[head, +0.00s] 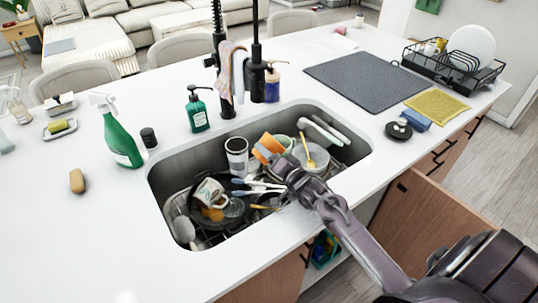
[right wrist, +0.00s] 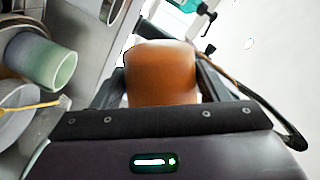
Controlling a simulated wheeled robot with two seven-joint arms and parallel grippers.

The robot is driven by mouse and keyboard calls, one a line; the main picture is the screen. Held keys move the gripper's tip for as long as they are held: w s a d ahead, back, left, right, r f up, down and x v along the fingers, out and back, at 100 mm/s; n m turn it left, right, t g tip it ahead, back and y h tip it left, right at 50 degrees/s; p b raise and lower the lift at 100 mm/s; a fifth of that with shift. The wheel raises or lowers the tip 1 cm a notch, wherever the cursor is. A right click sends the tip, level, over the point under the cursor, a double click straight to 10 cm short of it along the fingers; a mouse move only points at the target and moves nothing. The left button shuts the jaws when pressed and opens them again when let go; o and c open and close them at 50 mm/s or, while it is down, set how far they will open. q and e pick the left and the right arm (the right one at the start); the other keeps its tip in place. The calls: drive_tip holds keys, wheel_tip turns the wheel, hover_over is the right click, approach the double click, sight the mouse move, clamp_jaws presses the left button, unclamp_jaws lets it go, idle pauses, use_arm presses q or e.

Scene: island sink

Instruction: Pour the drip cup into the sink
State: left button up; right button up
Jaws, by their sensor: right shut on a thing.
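An orange cup (head: 266,148) is tilted over the right half of the sink (head: 163,187). My right gripper (head: 282,164) is shut on it. In the right wrist view the orange cup (right wrist: 162,72) sits between the two dark fingers. Its inside and any contents do not show. A pale green cup (head: 285,142) is right beside it; it also shows in the right wrist view (right wrist: 42,62). My left gripper is not in view.
The sink holds a tumbler (head: 237,160), a patterned mug (head: 208,191), a dark pan (head: 233,222) and several utensils. The black faucet (head: 256,75) stands behind it. A green spray bottle (head: 121,140) is at left, and a grey drying mat (head: 362,78) at right.

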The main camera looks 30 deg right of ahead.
drive_tip(key=shift+w+r, duration=0.1)
drive_tip(key=shift+w, duration=0.05)
drive_tip(key=shift+r+m, duration=0.2)
drive_tip(key=shift+m, duration=0.1)
drive_tip(key=shift+s+d+r+m+p, duration=0.15)
drive_tip(key=shift+r+m+p, duration=0.15)
drive_tip(key=shift+m, duration=0.25)
drive_tip(key=shift+s+d+r+m+p, duration=0.1)
drive_tip(key=shift+d+r+m+p, duration=0.05)
drive_tip(key=shift+r+m, duration=0.35)
drive_tip(key=shift+d+r+m, duration=0.15)
drive_tip(key=shift+r+m, duration=0.15)
drive_tip(key=shift+m, duration=0.45)
drive_tip(key=m+p, duration=0.1)
drive_tip(key=d+r+m+p, duration=0.1)
drive_tip(key=m+p, duration=0.1)
drive_tip(key=r+m+p, duration=0.1)
drive_tip(key=m, duration=0.1)
drive_tip(key=shift+w+d+t, duration=0.2)
drive_tip(key=shift+d+t, duration=0.1)
drive_tip(key=shift+d+r+m+p, duration=0.1)
drive_tip(key=shift+d+m+p, duration=0.15)
drive_tip(key=shift+m+p, duration=0.55)
drive_tip(key=shift+d+m, duration=0.15)
drive_tip(key=shift+m, duration=0.15)
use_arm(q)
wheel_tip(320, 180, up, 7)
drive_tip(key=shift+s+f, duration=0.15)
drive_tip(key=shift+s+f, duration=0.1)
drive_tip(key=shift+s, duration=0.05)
